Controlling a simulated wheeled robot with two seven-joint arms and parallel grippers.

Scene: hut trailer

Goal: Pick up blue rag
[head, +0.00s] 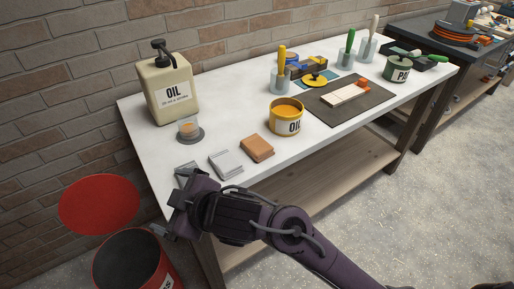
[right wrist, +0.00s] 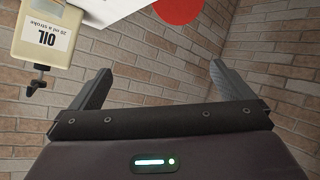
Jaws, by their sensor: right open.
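No cloth that is clearly blue shows in either view. My right gripper (head: 172,205) is open and empty beside the table's left corner. Its spread fingers also show in the right wrist view (right wrist: 158,82), with brick wall beyond them. My left gripper is not in view.

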